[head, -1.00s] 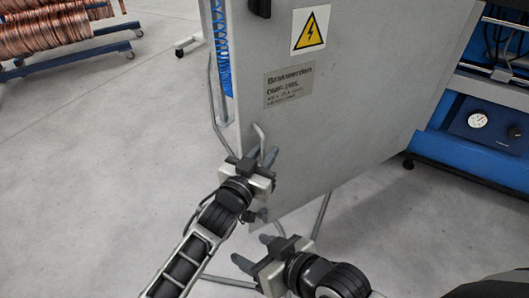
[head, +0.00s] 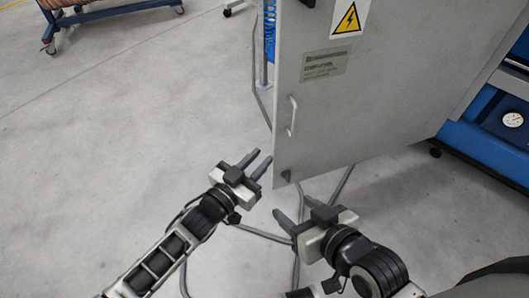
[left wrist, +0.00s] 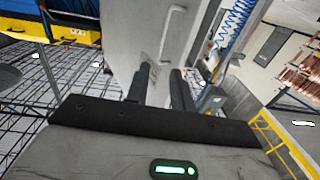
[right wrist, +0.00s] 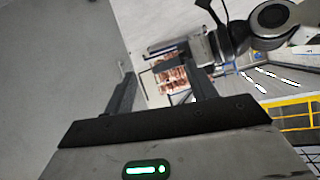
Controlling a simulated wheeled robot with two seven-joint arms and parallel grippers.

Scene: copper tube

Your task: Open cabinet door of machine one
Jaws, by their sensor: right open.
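The grey cabinet door (head: 370,110) hangs with its free left edge towards me and its lower corner near my grippers. Its thin vertical handle (head: 291,115) is near that edge; the handle also shows in the left wrist view (left wrist: 192,42). My left gripper (head: 257,160) is open and empty, below and left of the handle and apart from it. In the left wrist view its two fingers have a gap between them. My right gripper (head: 288,204) is open and empty, just below the door's bottom corner.
A warning sign (head: 349,18) and a nameplate (head: 324,64) are on the door. The blue machine (head: 490,135) with a gauge stands at right. A blue cart (head: 75,18) is at the top left. Thin grey tubes run near the floor below the door. The floor at left is clear.

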